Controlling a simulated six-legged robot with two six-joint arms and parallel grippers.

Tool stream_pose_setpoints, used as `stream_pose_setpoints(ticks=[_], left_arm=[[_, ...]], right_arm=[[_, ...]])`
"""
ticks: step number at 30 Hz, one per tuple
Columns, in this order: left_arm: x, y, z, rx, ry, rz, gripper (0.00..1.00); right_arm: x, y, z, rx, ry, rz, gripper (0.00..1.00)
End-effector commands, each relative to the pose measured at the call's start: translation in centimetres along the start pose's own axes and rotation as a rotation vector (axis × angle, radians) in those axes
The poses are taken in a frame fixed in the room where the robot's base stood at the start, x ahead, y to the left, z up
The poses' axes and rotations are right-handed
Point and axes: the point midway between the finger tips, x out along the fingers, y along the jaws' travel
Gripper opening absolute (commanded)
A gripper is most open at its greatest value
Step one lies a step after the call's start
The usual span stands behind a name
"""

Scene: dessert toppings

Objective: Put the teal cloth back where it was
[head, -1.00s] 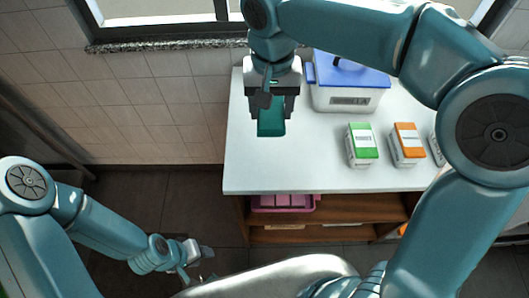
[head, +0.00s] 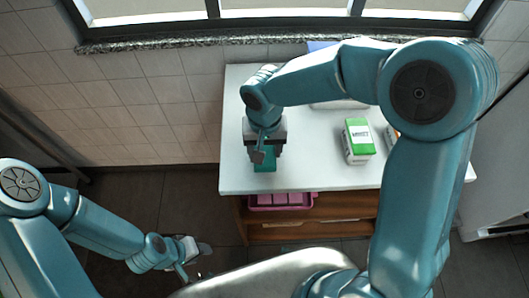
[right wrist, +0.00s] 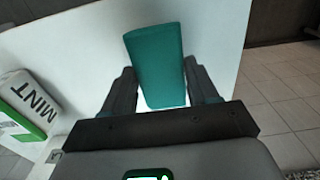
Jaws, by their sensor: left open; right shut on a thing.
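The teal cloth (head: 264,165), a small folded block, is in my right gripper (head: 264,150), over the white tabletop near its front edge, left of the middle. In the right wrist view the cloth (right wrist: 154,55) stands between the two dark fingers of my right gripper (right wrist: 160,82), which are shut on it. I cannot tell whether the cloth touches the tabletop. My left gripper (head: 190,258) is open and empty, low at the left over the dark floor, away from the table.
A green and white box (head: 357,140) stands right of the cloth; its label reads MINT in the right wrist view (right wrist: 28,105). My right arm mostly hides an orange box and a blue-lidded container (head: 322,45). A pink basket (head: 282,201) sits on the shelf below. The tabletop's left part (head: 235,110) is clear.

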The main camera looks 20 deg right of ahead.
Motion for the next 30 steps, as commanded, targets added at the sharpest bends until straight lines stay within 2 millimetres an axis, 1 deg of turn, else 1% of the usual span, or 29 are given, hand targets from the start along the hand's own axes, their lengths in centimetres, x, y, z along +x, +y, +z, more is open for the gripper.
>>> stream_pose_setpoints(ticks=[1, 3, 6, 14, 18, 19, 20, 21, 30], left_arm=[[0.0, 0.0, 0.0, 0.000, 0.000, 0.000, 0.43], [0.0, 0.0, 0.0, 0.000, 0.000, 0.000, 0.43], [0.0, 0.0, 0.0, 0.000, 0.000, 0.000, 0.43], [0.0, 0.0, 0.0, 0.000, 0.000, 0.000, 0.43], [0.5, -0.2, 0.0, 0.000, 0.000, 0.000, 0.43], [0.3, -0.1, 0.0, 0.000, 0.000, 0.000, 0.43], [0.3, -0.1, 0.0, 0.000, 0.000, 0.000, 0.43], [0.3, -0.1, 0.0, 0.000, 0.000, 0.000, 0.43], [0.1, 0.0, 0.0, 0.000, 0.000, 0.000, 0.43]], right_arm=[[1.0, 0.1, 0.1, 0.000, -0.006, 0.003, 0.30], [2.2, 0.0, 0.0, -0.001, -0.005, 0.003, 0.30], [3.1, 0.0, -0.1, 0.001, -0.003, 0.001, 0.30], [3.2, 0.0, -0.1, 0.001, -0.001, 0.000, 0.30], [3.7, 0.0, -0.1, 0.000, -0.001, 0.000, 0.30], [3.5, 0.0, -0.1, 0.000, -0.001, 0.000, 0.68], [3.5, 0.0, -0.1, 0.000, -0.001, 0.000, 0.78], [3.5, 0.0, -0.1, 0.000, -0.001, 0.000, 0.84], [3.2, 0.0, -0.1, 0.000, -0.001, 0.001, 0.84]])
